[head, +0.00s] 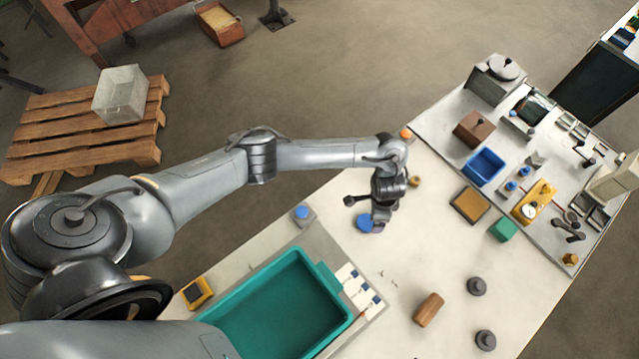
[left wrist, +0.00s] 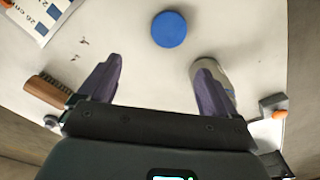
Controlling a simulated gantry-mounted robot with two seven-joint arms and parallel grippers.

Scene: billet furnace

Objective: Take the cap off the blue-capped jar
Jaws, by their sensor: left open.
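A round blue cap (head: 364,222) shows on the white table in the head view, beside and partly behind my left gripper (head: 378,222). In the left wrist view the blue cap (left wrist: 169,29) is a full disc seen from above, ahead of the fingertips and between their lines. A jar body under it is hidden from this angle. My left gripper (left wrist: 157,66) is open, its two purple-grey fingers wide apart with nothing between them. A second blue round top (head: 302,212) sits on a grey square base to the left. My right gripper is not in view.
A teal bin (head: 335,283) stands at the front left, with white-and-blue pieces (head: 360,288) beside it. A beige rounded object (left wrist: 222,78) is partly behind the right-hand finger in the wrist view.

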